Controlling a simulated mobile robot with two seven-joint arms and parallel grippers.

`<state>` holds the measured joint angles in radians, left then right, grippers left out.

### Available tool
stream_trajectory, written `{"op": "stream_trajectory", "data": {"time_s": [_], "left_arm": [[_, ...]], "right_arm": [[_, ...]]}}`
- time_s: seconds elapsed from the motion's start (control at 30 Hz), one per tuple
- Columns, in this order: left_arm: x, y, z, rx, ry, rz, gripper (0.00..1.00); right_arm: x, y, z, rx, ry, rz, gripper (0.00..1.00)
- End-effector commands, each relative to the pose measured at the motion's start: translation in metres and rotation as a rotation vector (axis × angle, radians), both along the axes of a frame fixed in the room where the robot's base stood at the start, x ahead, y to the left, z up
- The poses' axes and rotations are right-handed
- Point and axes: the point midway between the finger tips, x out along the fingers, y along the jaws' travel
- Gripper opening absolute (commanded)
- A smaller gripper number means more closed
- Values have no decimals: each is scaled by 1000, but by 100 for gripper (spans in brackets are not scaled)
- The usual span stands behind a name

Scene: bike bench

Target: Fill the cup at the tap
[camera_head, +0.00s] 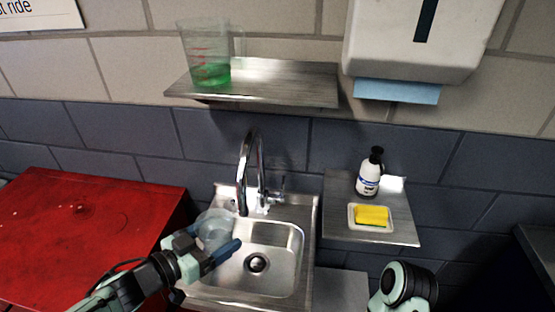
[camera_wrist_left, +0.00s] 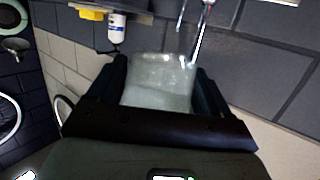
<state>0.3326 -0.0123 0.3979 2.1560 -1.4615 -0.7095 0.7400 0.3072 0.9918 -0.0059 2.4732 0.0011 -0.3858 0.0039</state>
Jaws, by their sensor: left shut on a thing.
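A clear cup (camera_head: 214,226) is held over the left side of the sink basin (camera_head: 288,262). My left gripper (camera_head: 206,244) is shut on it, with a finger on either side. The cup also shows between the dark fingers in the left wrist view (camera_wrist_left: 160,82). The chrome tap (camera_head: 245,165) arches over the basin, and its spout end is close to the cup's right rim. The tap's lever (camera_head: 277,190) is to the right of the spout. I cannot tell whether water runs or how much is in the cup. My right gripper is out of view.
A jug with green liquid (camera_head: 208,70) stands on the upper shelf (camera_head: 285,82). A white bottle (camera_head: 369,176) and a yellow sponge (camera_head: 371,215) are on the right shelf (camera_head: 340,190). A red cabinet (camera_head: 90,230) is left of the sink. A towel dispenser (camera_head: 400,40) hangs above right.

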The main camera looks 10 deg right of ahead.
Motion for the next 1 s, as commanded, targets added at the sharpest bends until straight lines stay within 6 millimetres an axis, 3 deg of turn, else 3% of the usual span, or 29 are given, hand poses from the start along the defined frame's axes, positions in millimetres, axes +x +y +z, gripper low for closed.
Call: {"op": "stream_trajectory", "data": {"time_s": [0.27,0.6,0.8,1.0], "left_arm": [[21,15,-11,-2,4,97,45],[60,67,-60,-2,7,388,45],[70,96,-91,-1,5,531,45],[72,110,-106,0,1,598,45]], "right_arm": [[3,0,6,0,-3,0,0],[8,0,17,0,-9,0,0],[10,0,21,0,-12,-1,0],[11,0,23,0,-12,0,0]]}}
